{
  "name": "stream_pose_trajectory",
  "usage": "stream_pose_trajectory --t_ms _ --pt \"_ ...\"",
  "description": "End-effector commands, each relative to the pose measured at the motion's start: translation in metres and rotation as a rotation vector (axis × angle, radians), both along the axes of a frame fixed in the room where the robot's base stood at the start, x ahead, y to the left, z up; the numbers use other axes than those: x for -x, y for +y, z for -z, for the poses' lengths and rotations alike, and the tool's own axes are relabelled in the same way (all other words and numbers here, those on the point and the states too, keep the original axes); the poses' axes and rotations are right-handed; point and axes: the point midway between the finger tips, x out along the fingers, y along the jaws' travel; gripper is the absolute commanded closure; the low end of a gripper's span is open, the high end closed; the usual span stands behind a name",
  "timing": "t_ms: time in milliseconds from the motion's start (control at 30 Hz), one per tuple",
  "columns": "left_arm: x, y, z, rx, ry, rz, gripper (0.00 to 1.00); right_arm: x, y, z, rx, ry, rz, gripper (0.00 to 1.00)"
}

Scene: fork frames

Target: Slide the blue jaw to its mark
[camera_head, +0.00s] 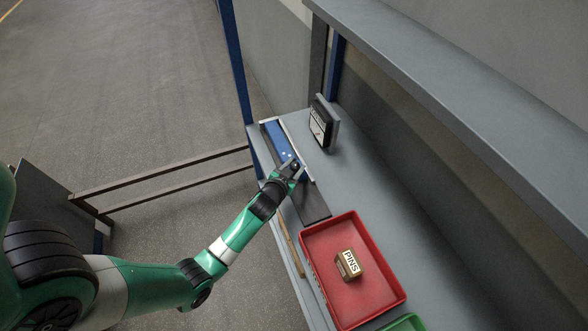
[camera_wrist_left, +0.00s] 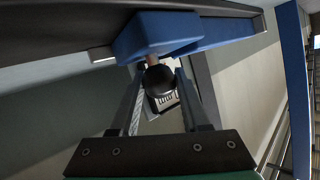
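The blue jaw (camera_head: 276,138) sits on a dark rail along the bench's left edge in the head view. In the left wrist view the blue jaw (camera_wrist_left: 158,34) is at the top, with a round black knob (camera_wrist_left: 159,79) standing out from it. My left gripper (camera_head: 293,168) is at the near end of the jaw. In the left wrist view its two fingers (camera_wrist_left: 160,88) lie on either side of the knob and appear closed on it. I cannot clearly make out the mark. My right gripper is not in view.
A red tray (camera_head: 327,284) holding a box labelled PINS (camera_head: 348,265) stands on the bench near the rail's near end. A green tray (camera_head: 406,324) is partly cut off below it. A dark device with a white face (camera_head: 320,123) stands beside the rail's far end.

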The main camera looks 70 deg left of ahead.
Motion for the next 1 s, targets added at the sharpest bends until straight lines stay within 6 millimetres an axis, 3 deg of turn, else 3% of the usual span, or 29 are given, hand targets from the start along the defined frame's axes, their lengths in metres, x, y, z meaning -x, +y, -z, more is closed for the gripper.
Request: stream_pose_trajectory --t_ms 33,233,1000 --pt "0.000 0.000 0.000 0.000 0.000 0.000 0.65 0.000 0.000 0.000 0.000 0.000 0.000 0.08" --pt "0.000 0.000 0.000 0.000 0.000 0.000 1.00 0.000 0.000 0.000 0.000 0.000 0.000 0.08" --pt "0.001 -0.025 0.001 0.001 0.000 0.003 1.00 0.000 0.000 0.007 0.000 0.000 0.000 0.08"
